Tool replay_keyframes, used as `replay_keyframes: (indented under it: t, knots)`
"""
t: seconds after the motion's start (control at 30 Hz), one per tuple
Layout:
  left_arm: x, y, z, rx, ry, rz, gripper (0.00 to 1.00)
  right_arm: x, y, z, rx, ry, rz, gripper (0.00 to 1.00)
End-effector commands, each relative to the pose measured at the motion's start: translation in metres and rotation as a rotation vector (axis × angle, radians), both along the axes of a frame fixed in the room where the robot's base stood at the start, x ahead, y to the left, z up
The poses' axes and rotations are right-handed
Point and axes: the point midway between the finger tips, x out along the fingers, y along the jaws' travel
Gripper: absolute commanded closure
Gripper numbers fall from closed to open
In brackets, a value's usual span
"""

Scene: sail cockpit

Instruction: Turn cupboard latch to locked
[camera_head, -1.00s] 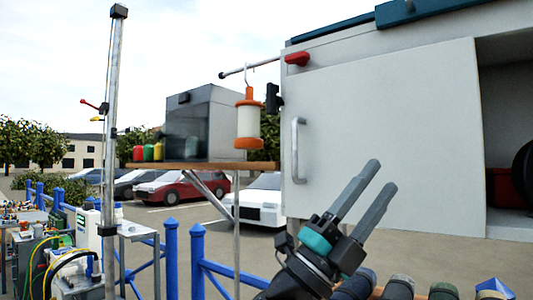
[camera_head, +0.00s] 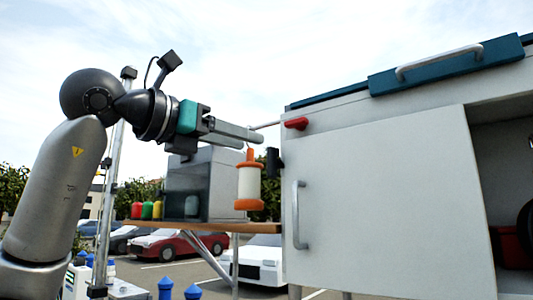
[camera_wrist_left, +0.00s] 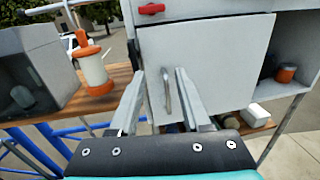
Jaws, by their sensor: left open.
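The cupboard (camera_head: 390,210) is a pale grey box at the right. A red latch (camera_head: 296,124) sits on its upper left front, above the door's handle. It also shows at the top of the left wrist view as a red bar (camera_wrist_left: 151,8), roughly level. My left gripper (camera_head: 258,137) reaches in from the left, open and empty. In the head view its fingers point right towards the latch, with a gap between. In the left wrist view the parted fingers (camera_wrist_left: 158,78) are below the latch. My right gripper is out of view.
A dark-fronted box (camera_head: 198,185) stands on a wooden shelf (camera_head: 220,228). The door has a vertical handle (camera_head: 298,215). A teal lid with a rail (camera_head: 446,66) tops the cupboard.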

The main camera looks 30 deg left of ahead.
Motion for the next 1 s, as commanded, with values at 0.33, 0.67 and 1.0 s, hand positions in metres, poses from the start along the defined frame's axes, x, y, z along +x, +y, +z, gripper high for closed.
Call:
replay_keyframes:
  t: [0.33,0.67,1.0]
  knots:
    - [-0.008,0.04,0.01,-0.025,0.012,0.14,0.53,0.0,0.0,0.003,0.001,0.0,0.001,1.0]
    - [0.06,0.034,0.011,-0.025,0.013,0.135,0.53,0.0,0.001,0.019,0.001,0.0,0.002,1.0]
    - [0.118,0.029,0.012,-0.025,0.01,0.135,0.53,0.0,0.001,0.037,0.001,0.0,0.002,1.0]
